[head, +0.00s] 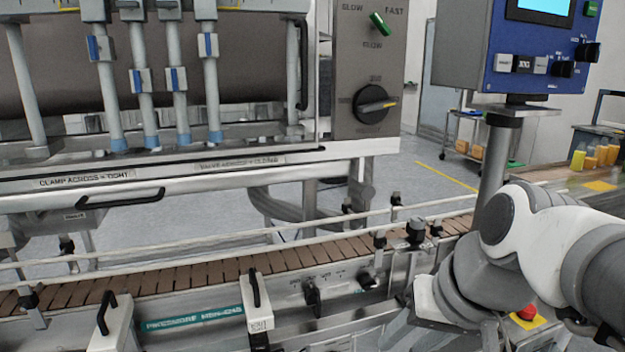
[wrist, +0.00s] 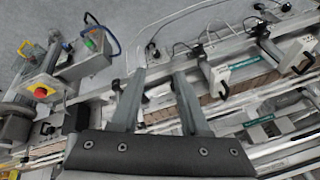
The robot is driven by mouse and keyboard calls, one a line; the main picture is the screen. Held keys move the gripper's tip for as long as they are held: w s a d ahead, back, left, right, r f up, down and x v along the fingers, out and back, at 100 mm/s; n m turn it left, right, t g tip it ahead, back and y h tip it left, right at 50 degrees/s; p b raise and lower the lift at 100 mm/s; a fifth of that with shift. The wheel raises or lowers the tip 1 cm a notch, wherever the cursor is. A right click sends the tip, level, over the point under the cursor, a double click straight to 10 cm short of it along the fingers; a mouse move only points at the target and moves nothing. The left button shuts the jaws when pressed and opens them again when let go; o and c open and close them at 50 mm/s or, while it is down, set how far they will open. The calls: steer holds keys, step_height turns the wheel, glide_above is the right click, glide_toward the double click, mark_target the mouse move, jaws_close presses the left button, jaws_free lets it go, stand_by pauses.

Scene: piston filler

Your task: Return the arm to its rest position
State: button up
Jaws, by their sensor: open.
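My arm (head: 535,235), white and grey, reaches in from the right edge of the head view and bends down over the front of the conveyor. Its gripper end is not clearly visible there. In the wrist view my gripper (wrist: 158,78) shows two grey fingers spread apart with nothing between them. Rails and part of the conveyor (wrist: 225,90) lie beyond the fingertips. I cannot tell the exact gap to them.
The brown slatted conveyor (head: 190,272) runs across in front of the filler. A control box (head: 364,70) with knobs hangs above it. A blue panel (head: 540,52) stands on a post at right. A red stop button (head: 527,312) sits close below my arm.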

steer(key=s+d+f+n+t+h, duration=0.1)
steer(key=s+f+h, duration=0.15)
steer(key=s, duration=0.25)
step_height(320, 180, up, 19)
steer(key=p, duration=1.9)
steer(key=shift+w+d, duration=0.2)
steer(key=shift+w, duration=0.2)
